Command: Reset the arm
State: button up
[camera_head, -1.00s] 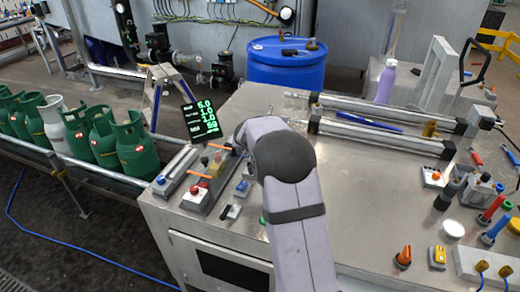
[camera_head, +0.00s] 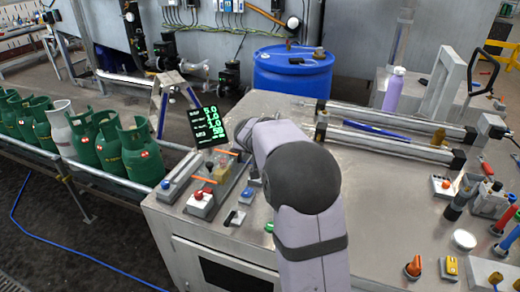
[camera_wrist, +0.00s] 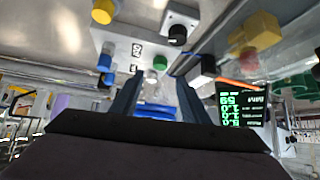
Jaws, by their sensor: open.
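My arm reaches over the metal workbench (camera_head: 375,190) in the head view, and its elbow hides my gripper there. In the wrist view my gripper (camera_wrist: 157,88) shows as two dark fingers spread apart. No object is seen between the fingers. They point toward the bench top, where a green button (camera_wrist: 160,62), a blue button (camera_wrist: 105,62) and a black knob (camera_wrist: 177,34) show. I cannot tell the exact gap between the fingertips and the bench.
A lit display (camera_head: 207,126) stands at the bench's left, also in the wrist view (camera_wrist: 240,105). Green gas cylinders (camera_head: 142,155) and a white one (camera_head: 60,128) line the conveyor. A blue drum (camera_head: 292,75) stands behind. A purple bottle (camera_head: 393,90) and rails (camera_head: 390,142) occupy the right.

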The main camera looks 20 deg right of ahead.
jog(key=shift+s, duration=0.1)
jog(key=s+g+p, duration=0.1)
jog(key=s, duration=0.4)
jog(key=s+a+f+m+g+p, duration=0.1)
jog(key=s+g, duration=0.1)
jog(key=s, duration=0.2)
jog(key=s+a+f+g+y+p, duration=0.1)
jog(key=s+p, duration=0.1)
jog(key=s, duration=0.3)
jog(key=shift+s+a+m, duration=0.2)
jog(key=shift+s+m, duration=0.1)
jog(key=shift+n+g+y, duration=0.5)
jog(key=shift+n, duration=0.2)
jog(key=s+a+f, duration=0.1)
jog(key=s+a+f+b, duration=0.1)
jog(key=s+a, duration=0.1)
jog(key=shift+s+f, duration=0.25)
jog(key=shift+f, duration=0.1)
jog(key=s+a+f+n+g+y+b, duration=0.1)
jog(key=s+a+f+n, duration=0.2)
jog(key=s+a, duration=0.3)
jog(key=s+a+f+n+g+y+b, duration=0.1)
jog(key=s+a+f+n, duration=0.3)
jog(key=s, duration=0.7)
jog(key=shift+a+f+y+b, duration=0.3)
jog(key=shift+a+y+b, duration=0.3)
jog(key=shift+a, duration=0.35)
grip_shut()
